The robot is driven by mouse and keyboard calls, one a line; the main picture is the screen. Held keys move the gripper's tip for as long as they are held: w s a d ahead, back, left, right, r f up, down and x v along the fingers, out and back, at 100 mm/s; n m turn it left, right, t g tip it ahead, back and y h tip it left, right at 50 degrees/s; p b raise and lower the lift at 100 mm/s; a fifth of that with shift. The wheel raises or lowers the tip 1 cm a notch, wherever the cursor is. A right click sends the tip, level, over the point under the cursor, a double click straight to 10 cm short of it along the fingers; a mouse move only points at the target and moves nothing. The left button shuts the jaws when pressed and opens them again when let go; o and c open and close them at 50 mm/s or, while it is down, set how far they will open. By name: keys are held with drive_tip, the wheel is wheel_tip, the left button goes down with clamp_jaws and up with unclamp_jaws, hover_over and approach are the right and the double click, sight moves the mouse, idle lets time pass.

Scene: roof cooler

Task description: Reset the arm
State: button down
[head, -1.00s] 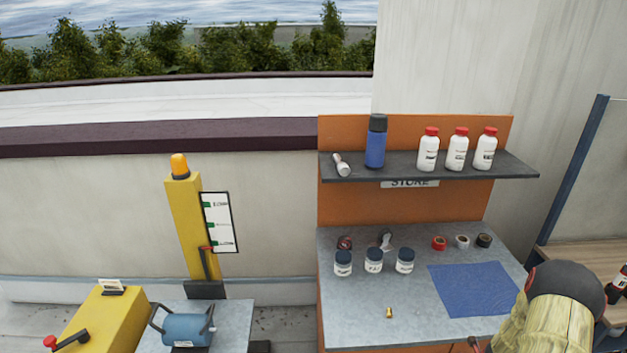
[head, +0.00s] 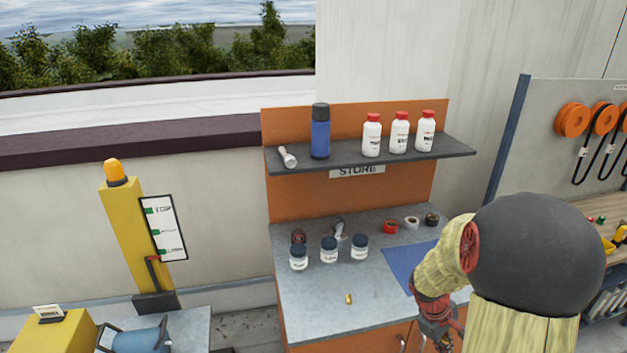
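My arm, with a dark round joint and pale yellow covered links, stands at the lower right in the head view. It bends down to my gripper (head: 440,332), which is small and partly cut off near the front edge of the orange store bench. The gripper is left of the big dark joint and in front of the blue mat (head: 407,262), part of which my arm hides. I cannot make out whether the fingers are open or shut, or whether they hold anything.
The bench top (head: 310,310) carries several jars, tape rolls and a small brass piece (head: 349,299). The shelf (head: 450,149) above holds a blue bottle (head: 320,132) and white red-capped bottles (head: 399,133). A yellow post (head: 130,235) and blue canister (head: 140,340) are left. Orange reels (head: 572,119) hang right.

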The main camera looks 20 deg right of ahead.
drive_tip(key=a+r+t+y+b, duration=0.1)
drive_tip(key=a+r, duration=0.4)
drive_tip(key=a, duration=0.6)
drive_tip(key=s+a+r+m+t+y+b, duration=0.1)
drive_tip(key=a+r+t+b, duration=0.3)
drive_tip(key=a, duration=0.7)
drive_tip(key=s+a+r+m+t+y+b, duration=0.1)
drive_tip(key=a+r+t+b, duration=0.1)
drive_tip(key=a+r, duration=0.5)
drive_tip(key=a, duration=0.4)
drive_tip(key=shift+s+t+y+b, duration=0.25)
drive_tip(key=shift+t+y+b, duration=0.05)
drive_tip(key=shift+y, duration=0.1)
drive_tip(key=shift+d, duration=0.15)
